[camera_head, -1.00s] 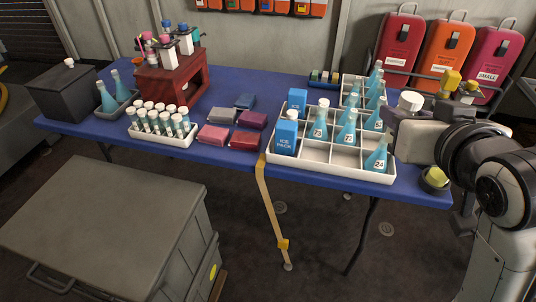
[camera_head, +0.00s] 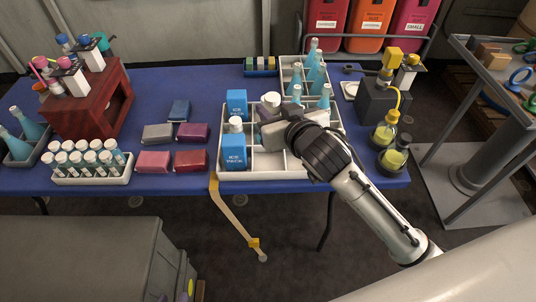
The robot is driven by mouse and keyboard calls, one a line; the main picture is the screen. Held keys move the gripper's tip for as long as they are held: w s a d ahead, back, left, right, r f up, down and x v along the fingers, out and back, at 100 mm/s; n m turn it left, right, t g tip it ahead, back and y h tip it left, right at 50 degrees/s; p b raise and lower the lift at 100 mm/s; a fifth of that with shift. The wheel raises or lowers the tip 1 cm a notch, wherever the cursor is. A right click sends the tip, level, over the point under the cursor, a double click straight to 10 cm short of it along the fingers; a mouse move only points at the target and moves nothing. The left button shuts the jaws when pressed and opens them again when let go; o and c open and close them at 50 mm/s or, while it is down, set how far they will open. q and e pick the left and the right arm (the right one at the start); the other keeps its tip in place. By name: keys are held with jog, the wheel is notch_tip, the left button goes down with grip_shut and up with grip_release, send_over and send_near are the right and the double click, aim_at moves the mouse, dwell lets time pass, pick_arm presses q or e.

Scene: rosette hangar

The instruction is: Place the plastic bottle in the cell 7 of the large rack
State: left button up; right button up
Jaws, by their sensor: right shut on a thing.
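The large white rack (camera_head: 284,173) stands on the blue table, split into cells. My right gripper (camera_head: 272,124) is over its middle, shut on the plastic bottle (camera_head: 271,102), whose white cap shows above the jaws. The gripper hides most of the bottle's body, and I cannot tell whether it touches the rack. Two blue ice packs, one at the back (camera_head: 236,103) and one at the front (camera_head: 234,152), stand in the left column. A capped vessel (camera_head: 235,125) is between them. My gripper and arm cover the right cells; cell numbers are not readable. My left gripper is not in view.
Teal flasks (camera_head: 316,76) stand in a white rack behind. Coloured boxes (camera_head: 191,160), a tube rack (camera_head: 92,177) and a red stand (camera_head: 104,98) are left. A dark block with yellow-capped items (camera_head: 393,98) is right. A grey crate (camera_head: 80,255) is front left.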

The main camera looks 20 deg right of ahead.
jog(key=shift+n+y, duration=0.3)
jog(key=shift+y, duration=0.1)
jog(key=f, duration=0.7)
jog(key=a+f, duration=0.1)
jog(key=f, duration=0.2)
jog(key=shift+s+f, duration=0.2)
jog(key=shift+s, duration=0.05)
jog(key=shift+f, duration=0.2)
notch_tip(320, 180, down, 4)
jog(key=shift+r+b, duration=0.1)
jog(key=shift+b, duration=0.5)
pick_arm(q)
jog(key=shift+w+a+f, duration=0.1)
jog(key=shift+w+f, duration=0.1)
jog(key=shift+f, duration=0.05)
pick_arm(e)
jog(key=o, duration=0.7)
pick_arm(q)
jog(key=shift+s+f, duration=0.1)
jog(key=shift+f, duration=0.05)
pick_arm(e)
jog(key=shift+o, duration=0.2)
